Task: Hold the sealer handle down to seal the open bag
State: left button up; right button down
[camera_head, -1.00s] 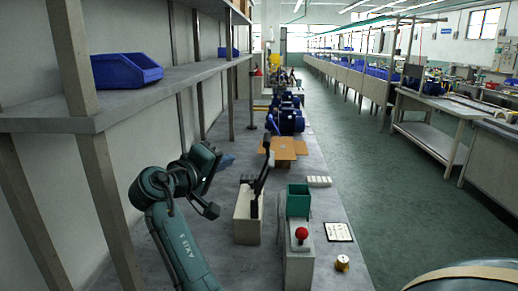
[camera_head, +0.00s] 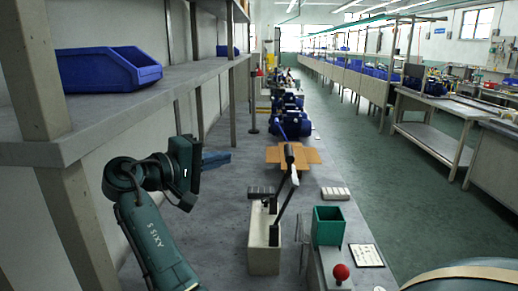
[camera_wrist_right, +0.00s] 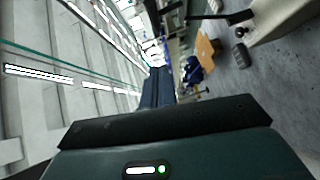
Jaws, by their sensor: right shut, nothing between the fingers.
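The sealer (camera_head: 264,245) is a beige box on the bench in the middle of the head view. Its long dark handle (camera_head: 283,207) is raised, slanting up to the right to a dark grip (camera_head: 289,153). It shows partly at the upper right of the right wrist view (camera_wrist_right: 275,20). My right gripper (camera_head: 217,159) is left of the handle, apart from it, at about the height of the grip in the picture. Its blue fingers (camera_wrist_right: 155,90) are shut and empty. I cannot clearly make out the open bag; faint thin outlines show right of the sealer. My left gripper is not in view.
A green bin (camera_head: 328,226), a red button (camera_head: 341,272) and a paper card (camera_head: 366,255) stand right of the sealer. An open brown carton (camera_head: 309,156) and blue pumps (camera_head: 291,120) lie beyond. A shelf with a blue tray (camera_head: 108,70) overhangs the left side.

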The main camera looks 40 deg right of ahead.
aim_at(290, 164)
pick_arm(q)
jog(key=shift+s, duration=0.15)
pick_arm(e)
jog(key=shift+s+d+r, duration=0.1)
jog(key=shift+s+d, duration=0.05)
jog(key=shift+s, duration=0.05)
pick_arm(q)
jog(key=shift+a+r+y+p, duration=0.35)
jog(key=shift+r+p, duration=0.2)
jog(key=shift+p, duration=0.85)
pick_arm(e)
jog(key=s+d+f, duration=0.1)
jog(key=d, duration=1.1)
jog(key=shift+s+d+f, duration=0.3)
jog(key=shift+d+f, duration=0.05)
jog(key=shift+d, duration=0.05)
